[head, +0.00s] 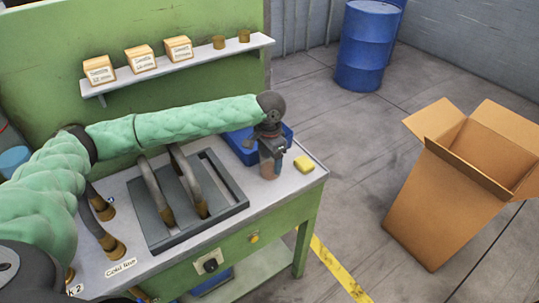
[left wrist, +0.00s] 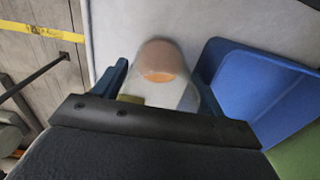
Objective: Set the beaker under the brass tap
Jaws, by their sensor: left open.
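The beaker (head: 267,166) is clear with brownish contents and stands on the bench top near its right end. In the left wrist view the beaker (left wrist: 161,62) shows between the two fingers. My left gripper (head: 271,153) is open and points down at the beaker, partly covering it. I cannot tell whether the fingers touch it. Curved grey pipes with brass ends, which look like taps, stand over the dark sink (head: 238,198); one brass end (head: 200,208) shows near its middle. More brass-ended pipes stand left of the sink. My right gripper is out of view.
A blue tray (head: 286,131) lies right behind the beaker, close to my gripper. A shelf (head: 240,46) with labelled boxes hangs on the green panel. An open cardboard box (head: 440,205) and a blue drum (head: 366,48) stand on the floor.

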